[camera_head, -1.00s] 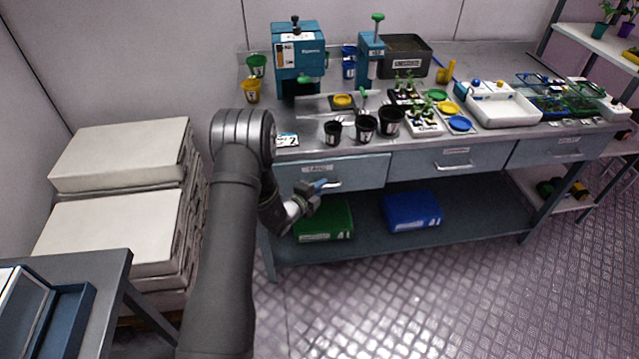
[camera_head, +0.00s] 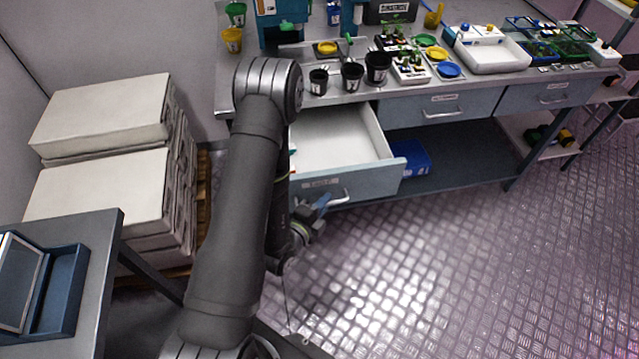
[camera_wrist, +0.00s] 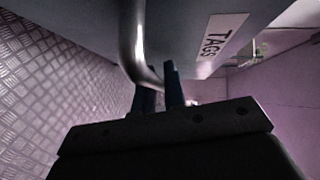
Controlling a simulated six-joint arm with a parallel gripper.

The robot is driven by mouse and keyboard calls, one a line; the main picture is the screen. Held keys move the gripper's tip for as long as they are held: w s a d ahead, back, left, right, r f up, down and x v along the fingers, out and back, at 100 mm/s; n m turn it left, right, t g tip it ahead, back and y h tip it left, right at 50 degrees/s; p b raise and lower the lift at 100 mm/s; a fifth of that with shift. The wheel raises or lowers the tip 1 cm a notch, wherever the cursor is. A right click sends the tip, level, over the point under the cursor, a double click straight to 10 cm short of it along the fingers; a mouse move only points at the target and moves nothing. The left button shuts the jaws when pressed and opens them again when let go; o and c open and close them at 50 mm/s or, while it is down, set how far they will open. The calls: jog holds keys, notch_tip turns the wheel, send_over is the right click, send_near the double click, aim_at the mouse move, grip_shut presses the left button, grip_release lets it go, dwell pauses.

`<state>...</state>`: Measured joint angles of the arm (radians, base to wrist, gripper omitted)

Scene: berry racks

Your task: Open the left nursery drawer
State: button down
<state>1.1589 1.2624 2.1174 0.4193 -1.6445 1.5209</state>
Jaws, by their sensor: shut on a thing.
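The left drawer (camera_head: 365,183) of the workbench is pulled well out, and its white interior (camera_head: 335,140) looks empty. Its front carries a silver bar handle and a label, which reads TAGS in the wrist view (camera_wrist: 222,38). My gripper (camera_head: 322,207) is at the handle (camera_head: 340,197), in front of the drawer. In the wrist view my gripper's two dark fingers (camera_wrist: 160,92) are shut on the handle (camera_wrist: 134,45). My arm hides the left end of the drawer in the head view.
The middle drawer (camera_head: 480,105) and right drawer (camera_head: 562,95) are closed. Black pots (camera_head: 352,76) and seedling trays stand on the bench top. A blue bin (camera_head: 412,160) sits on the lower shelf. Stacked white bags (camera_head: 100,115) are at left. The floor in front is clear.

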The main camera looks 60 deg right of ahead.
jog(key=shift+s+a, duration=1.5)
jog(key=shift+a, duration=0.05)
jog(key=c, duration=1.8)
grip_release()
jog(key=shift+o, duration=0.2)
jog(key=a, duration=0.5)
notch_tip(320, 180, up, 8)
jog(key=shift+f, duration=0.15)
